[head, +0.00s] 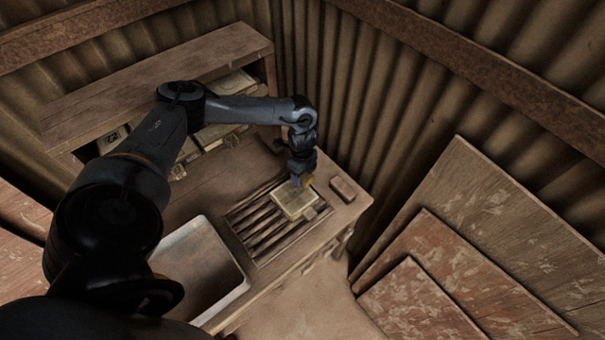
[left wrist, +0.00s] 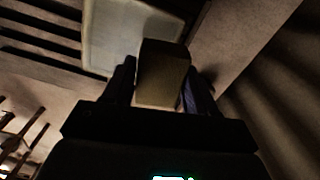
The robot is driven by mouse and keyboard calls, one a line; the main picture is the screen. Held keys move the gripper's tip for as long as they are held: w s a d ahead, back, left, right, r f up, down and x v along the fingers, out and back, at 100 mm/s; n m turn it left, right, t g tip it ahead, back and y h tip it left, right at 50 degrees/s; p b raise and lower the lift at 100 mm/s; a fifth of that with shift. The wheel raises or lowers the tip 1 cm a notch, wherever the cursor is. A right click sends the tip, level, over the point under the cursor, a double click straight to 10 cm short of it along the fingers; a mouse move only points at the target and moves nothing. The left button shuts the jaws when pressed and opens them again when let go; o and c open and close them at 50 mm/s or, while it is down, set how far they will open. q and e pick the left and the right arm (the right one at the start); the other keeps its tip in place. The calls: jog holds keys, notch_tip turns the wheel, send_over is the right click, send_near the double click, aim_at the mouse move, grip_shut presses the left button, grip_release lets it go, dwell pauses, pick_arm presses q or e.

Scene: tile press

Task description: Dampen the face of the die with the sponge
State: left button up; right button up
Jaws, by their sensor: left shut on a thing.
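The die (head: 292,201), a pale square plate, lies face up on the slatted rack (head: 262,247) set in the bench. My left gripper (head: 300,181) is just above the die's far edge and points down. In the left wrist view the gripper (left wrist: 160,85) is shut on a tan block, the sponge (left wrist: 163,82), which sticks out past the fingers. The pale die (left wrist: 105,38) shows behind it there. I cannot tell whether the sponge touches the die. My right gripper is not in view.
A reddish-brown block (head: 348,189) lies on the bench to the right of the rack. A pale basin (head: 205,265) is at the left front. A shelf (head: 160,75) with pale plates stands at the back. Boards (head: 470,240) lean at the right, near corrugated walls.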

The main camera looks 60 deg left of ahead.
pick_arm(q)
jog(key=shift+r+p, duration=1.65)
jog(key=shift+r, duration=0.25)
